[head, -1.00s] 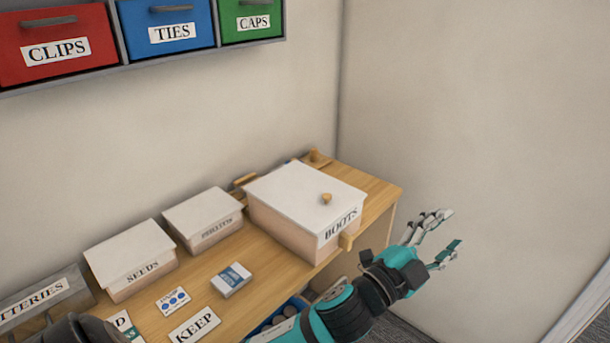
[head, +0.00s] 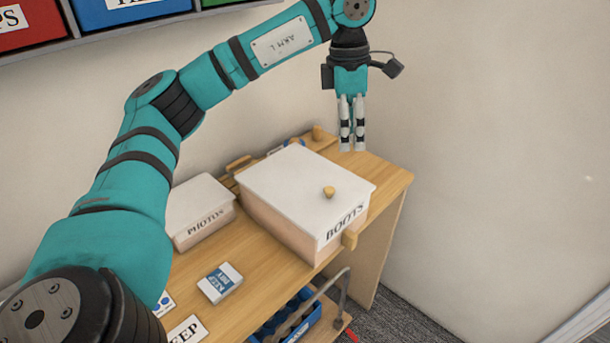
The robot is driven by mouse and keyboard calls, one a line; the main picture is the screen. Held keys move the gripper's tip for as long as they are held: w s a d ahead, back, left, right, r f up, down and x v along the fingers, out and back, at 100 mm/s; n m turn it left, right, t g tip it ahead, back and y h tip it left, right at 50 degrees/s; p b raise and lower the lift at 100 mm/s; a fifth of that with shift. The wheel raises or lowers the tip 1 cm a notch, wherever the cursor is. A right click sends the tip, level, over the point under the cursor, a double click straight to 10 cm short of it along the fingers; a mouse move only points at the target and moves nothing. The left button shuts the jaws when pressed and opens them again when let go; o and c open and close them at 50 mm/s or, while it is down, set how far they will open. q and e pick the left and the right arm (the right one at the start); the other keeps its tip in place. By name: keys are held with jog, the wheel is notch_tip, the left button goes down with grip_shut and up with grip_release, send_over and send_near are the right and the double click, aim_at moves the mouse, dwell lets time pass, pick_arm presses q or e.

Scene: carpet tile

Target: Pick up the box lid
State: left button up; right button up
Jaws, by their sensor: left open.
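The box lid (head: 290,180) is flat and white with a small round wooden knob (head: 329,192) near its front right. It lies on the pale box (head: 300,240) labelled BOOTS, on the wooden bench. My left gripper (head: 352,145) hangs with its fingers pointing down. In the picture it is above the knob and beyond the box's far right edge, apart from the lid. The fingers look close together from this side, but they are open and hold nothing. My right gripper is not in view.
A lidded box labelled PHOTOS (head: 200,212) stands left of the BOOTS box. A small blue and white carton (head: 220,282) lies in front on the bench (head: 250,285). A blue crate (head: 290,318) sits below. Labelled bins (head: 125,10) hang above. My left arm hides the left side.

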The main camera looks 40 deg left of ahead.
pick_arm(q)
jog(key=a+r+y, duration=0.1)
jog(key=a, duration=0.3)
jog(key=p, duration=0.2)
send_over(328, 189)
notch_tip(328, 189, down, 11)
jog(key=shift+w+r, duration=0.15)
jog(key=shift+r, duration=0.05)
jog(key=shift+f+n, duration=0.3)
notch_tip(328, 189, down, 5)
jog(key=p, duration=0.3)
jog(key=shift+r, duration=0.1)
jog(key=shift+f, duration=0.3)
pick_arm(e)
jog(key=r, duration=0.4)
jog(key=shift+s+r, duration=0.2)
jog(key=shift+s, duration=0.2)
pick_arm(q)
jog(key=shift+c, duration=0.4)
grip_shut()
